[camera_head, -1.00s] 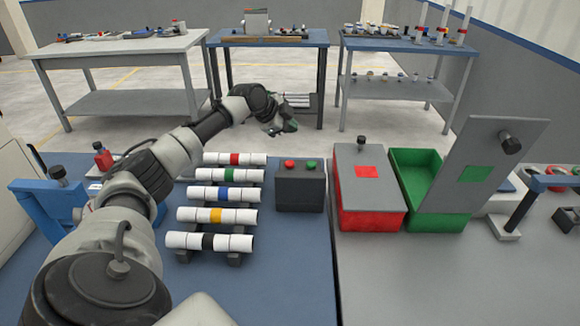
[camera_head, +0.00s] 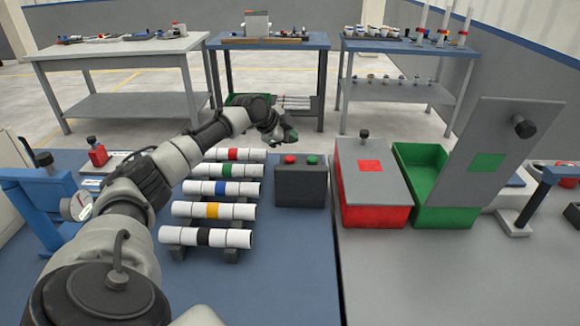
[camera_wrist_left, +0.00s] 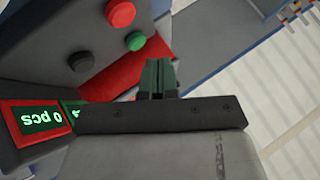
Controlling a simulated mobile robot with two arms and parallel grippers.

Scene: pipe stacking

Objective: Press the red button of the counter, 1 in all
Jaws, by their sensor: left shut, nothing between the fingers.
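The counter is a dark grey box (camera_head: 300,187) right of the pipe rack, with a red button (camera_head: 290,160) and a green button (camera_head: 312,160) on top. In the left wrist view the red button (camera_wrist_left: 120,12) is at the top, with the green button (camera_wrist_left: 135,41) below it and a dark button (camera_wrist_left: 80,62) to the left. A lit display (camera_wrist_left: 40,117) reads "0 pcs", upside down. My left gripper (camera_head: 291,138) is above and behind the counter, apart from the red button. Its dark green fingers (camera_wrist_left: 158,77) are together and empty. My right gripper is out of view.
White pipes with coloured bands (camera_head: 212,210) lie on a rack left of the counter. Right of it stand a closed red box (camera_head: 375,215) and a green box (camera_head: 445,217) with its lid raised. Blue table surface in front of the counter is clear.

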